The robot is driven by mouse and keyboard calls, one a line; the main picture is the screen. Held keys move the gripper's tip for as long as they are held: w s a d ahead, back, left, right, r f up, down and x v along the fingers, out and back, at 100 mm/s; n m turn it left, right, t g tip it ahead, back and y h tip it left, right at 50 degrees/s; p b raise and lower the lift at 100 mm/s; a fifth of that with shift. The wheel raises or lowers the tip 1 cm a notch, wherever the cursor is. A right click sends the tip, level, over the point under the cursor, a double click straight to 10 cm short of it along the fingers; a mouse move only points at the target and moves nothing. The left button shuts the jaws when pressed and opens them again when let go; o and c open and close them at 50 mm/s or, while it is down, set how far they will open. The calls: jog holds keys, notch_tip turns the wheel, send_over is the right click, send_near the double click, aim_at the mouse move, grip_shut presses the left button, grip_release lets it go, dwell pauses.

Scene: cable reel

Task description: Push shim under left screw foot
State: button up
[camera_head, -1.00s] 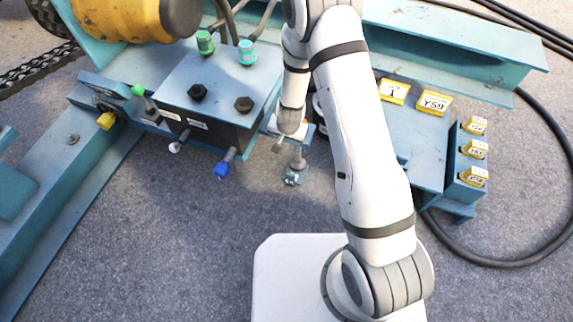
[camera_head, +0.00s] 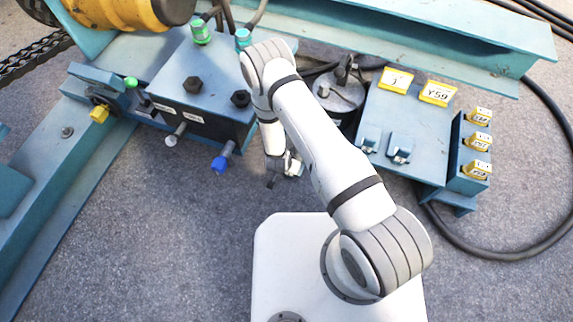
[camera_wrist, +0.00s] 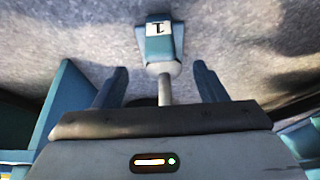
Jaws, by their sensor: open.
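A pale grey screw foot (camera_wrist: 163,68) with a thin stem (camera_wrist: 165,92) meets the block's near end. I cannot tell how far the block is under the foot. My gripper (camera_wrist: 160,84) is open, with its two blue fingers apart on either side of the stem and no visible contact. In the head view my gripper (camera_head: 280,176) hangs low beside the dark blue box, and my arm hides the foot and block.
The blue box (camera_head: 175,70) with bolts and a blue-tipped lever (camera_head: 221,161) stands just left of my gripper. A blue plate (camera_head: 425,125) with two small blue pieces (camera_head: 368,145) and yellow tags lies right. A black cable (camera_head: 520,257) curves at far right. The floor in front is clear.

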jog(key=b+x, duration=0.3)
jog(key=x, duration=0.4)
jog(key=shift+w+f, duration=0.1)
jog(key=shift+f, duration=0.25)
grip_shut()
dwell(0.5)
jog(key=shift+w, duration=0.15)
jog(key=shift+w+d+b, duration=0.3)
jog(key=shift+w+d, duration=0.05)
jog(key=shift+w, duration=0.45)
grip_release()
